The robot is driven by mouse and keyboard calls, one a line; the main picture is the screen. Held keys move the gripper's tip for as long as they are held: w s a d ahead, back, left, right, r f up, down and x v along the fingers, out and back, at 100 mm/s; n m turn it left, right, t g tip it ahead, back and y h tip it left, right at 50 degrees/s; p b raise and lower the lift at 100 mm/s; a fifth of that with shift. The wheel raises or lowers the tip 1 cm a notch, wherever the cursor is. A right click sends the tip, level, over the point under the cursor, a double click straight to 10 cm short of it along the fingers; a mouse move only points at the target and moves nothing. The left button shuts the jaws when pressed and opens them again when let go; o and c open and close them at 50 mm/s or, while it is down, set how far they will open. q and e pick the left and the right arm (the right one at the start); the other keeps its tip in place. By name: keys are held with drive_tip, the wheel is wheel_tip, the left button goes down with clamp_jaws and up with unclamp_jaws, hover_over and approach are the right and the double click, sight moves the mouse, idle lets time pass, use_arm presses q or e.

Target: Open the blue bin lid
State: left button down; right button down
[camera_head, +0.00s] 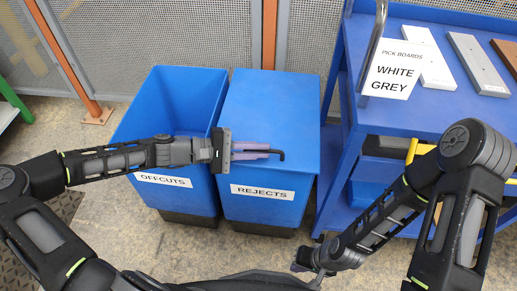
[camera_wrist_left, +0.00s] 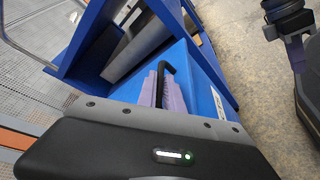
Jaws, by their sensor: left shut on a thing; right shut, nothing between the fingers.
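Two blue bins stand side by side in the head view. The left one, the OFFCUTS bin (camera_head: 146,105), is open at the top. The right one, the REJECTS bin (camera_head: 240,203), is covered by a flat blue lid (camera_head: 270,105), which looks closed. My left gripper (camera_head: 252,151) is over the lid's front part, its purple fingers shut on a black bar handle (camera_head: 282,154). The handle's bent end sticks out past the fingertips; it also shows in the left wrist view (camera_wrist_left: 169,68). My right gripper (camera_head: 302,262) is shut and empty, low in front of the bins.
A blue cart (camera_head: 390,117) stands close to the right of the REJECTS bin. It carries a white board (camera_head: 428,58), a grey board (camera_head: 477,62), a brown board (camera_head: 507,55) and a pick sign (camera_head: 395,70). A mesh fence (camera_head: 215,35) with orange posts is behind the bins.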

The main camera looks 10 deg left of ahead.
use_arm(q)
drive_tip(key=w+r+n+g+p, duration=0.1)
drive_tip(key=w+r+n+p, duration=0.1)
drive_tip(key=w+r+p, duration=0.3)
drive_tip(key=w+r+n+g+p, duration=0.2)
drive_tip(key=w+r+p, duration=0.3)
drive_tip(key=r+p, duration=0.9)
wheel_tip(320, 180, up, 3)
drive_tip(key=shift+r+n+y, duration=0.15)
drive_tip(key=shift+n+y, duration=0.25)
drive_tip(key=shift+n, duration=0.1)
